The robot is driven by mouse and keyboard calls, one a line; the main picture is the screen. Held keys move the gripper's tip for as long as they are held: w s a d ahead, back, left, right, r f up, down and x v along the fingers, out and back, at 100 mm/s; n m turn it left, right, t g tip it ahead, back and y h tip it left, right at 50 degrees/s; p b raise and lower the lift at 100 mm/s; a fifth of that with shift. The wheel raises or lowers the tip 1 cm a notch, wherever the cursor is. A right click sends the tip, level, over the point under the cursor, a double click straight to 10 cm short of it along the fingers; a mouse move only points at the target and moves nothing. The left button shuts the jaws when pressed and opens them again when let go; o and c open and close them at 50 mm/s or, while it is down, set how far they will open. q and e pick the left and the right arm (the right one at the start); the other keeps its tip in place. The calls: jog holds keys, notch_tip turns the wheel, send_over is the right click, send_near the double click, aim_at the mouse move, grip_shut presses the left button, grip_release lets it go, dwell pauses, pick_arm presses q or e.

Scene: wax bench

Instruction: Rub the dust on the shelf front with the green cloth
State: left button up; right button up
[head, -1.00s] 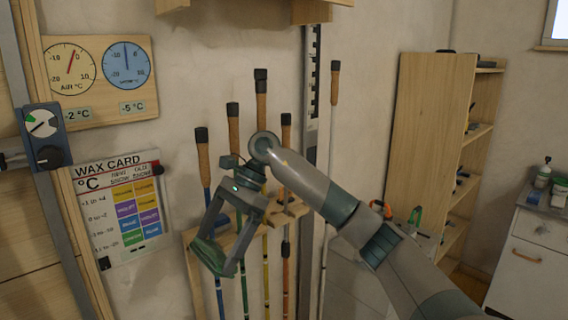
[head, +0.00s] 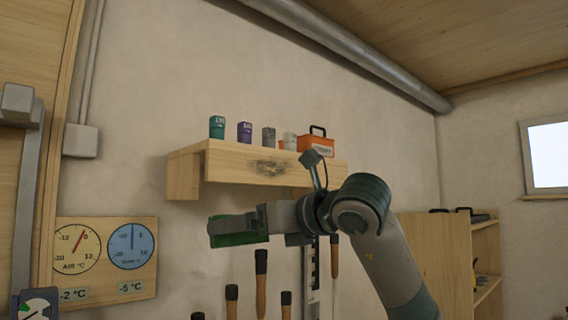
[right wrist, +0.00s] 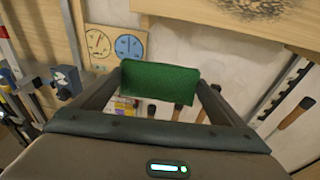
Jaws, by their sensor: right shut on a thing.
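The dust is a dark grey smudge (head: 272,168) on the pale wooden shelf front (head: 228,161). It also shows in the right wrist view (right wrist: 258,8) at the top edge. My right gripper (head: 238,226) is raised below and left of the smudge, apart from the shelf. It is shut on the green cloth (head: 236,240), which is folded flat and also shows between the fingers in the right wrist view (right wrist: 160,82). My left gripper is in neither view.
Several small wax tins (head: 245,132) and an orange box (head: 312,140) stand on top of the shelf. The wall in front of the shelf is free.

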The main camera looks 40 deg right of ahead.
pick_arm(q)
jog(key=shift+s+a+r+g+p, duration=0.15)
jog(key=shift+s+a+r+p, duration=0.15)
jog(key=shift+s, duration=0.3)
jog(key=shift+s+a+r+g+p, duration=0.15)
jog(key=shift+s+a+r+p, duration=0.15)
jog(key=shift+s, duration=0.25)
pick_arm(e)
jog(key=s+d+r+t, duration=0.1)
jog(key=s+r, duration=0.2)
jog(key=r, duration=0.3)
jog(key=s+d+r+m+t+h, duration=0.1)
jog(key=s+d+r, duration=0.1)
jog(key=s+r, duration=0.2)
notch_tip(320, 180, up, 3)
jog(key=shift+f+h, duration=0.1)
jog(key=shift+h, duration=0.2)
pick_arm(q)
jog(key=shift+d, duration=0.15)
pick_arm(e)
jog(key=shift+w, duration=0.2)
pick_arm(q)
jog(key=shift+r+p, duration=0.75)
jog(key=shift+p, duration=0.05)
pick_arm(e)
jog(key=w, duration=0.5)
jog(key=shift+w+a, duration=0.2)
jog(key=shift+w, duration=0.1)
jog(key=shift+w+a, duration=0.1)
jog(key=shift+w, duration=0.8)
